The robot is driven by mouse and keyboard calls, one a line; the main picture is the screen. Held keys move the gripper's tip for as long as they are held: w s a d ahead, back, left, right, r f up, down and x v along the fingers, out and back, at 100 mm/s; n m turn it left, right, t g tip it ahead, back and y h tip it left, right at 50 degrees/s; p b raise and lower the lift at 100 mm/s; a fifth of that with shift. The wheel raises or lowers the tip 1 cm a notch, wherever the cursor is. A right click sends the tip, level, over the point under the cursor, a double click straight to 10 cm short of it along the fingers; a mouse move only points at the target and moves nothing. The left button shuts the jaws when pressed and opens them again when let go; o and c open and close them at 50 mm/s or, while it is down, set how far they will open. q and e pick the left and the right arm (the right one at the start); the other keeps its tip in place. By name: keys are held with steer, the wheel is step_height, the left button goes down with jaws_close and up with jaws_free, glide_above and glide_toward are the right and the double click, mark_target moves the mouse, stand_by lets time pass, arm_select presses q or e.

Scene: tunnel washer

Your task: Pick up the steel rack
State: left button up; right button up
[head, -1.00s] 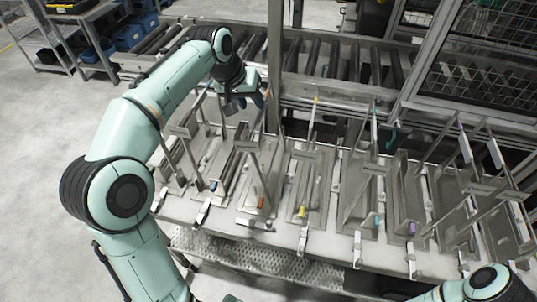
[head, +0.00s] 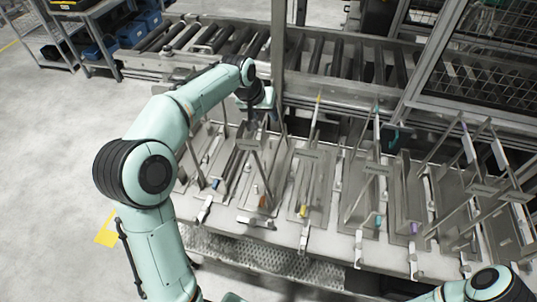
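Several steel racks with upright posts and top handles stand in a row on a metal bench (head: 285,230). Each has a small coloured tab at its front. The pictures do not show which one the task means. My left gripper (head: 256,122) is over the far side of the left part of the row, just behind the handle of the rack with the orange tab (head: 262,201). Its fingers are small and dark, so I cannot tell whether they are open or touching a rack. Of my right arm only a link shows at the bottom right; its gripper is out of view.
A roller conveyor (head: 345,62) runs behind the bench. A grey post (head: 277,55) rises close to my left gripper. A mesh guard (head: 470,85) stands at the back right. Shelves with blue bins (head: 98,48) are at the back left. The floor at left is clear.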

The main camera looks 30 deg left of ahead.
arm_select(q)
jaws_close()
stand_by(1.2)
steer(key=shift+w+r, duration=0.15)
steer(key=shift+r, duration=0.1)
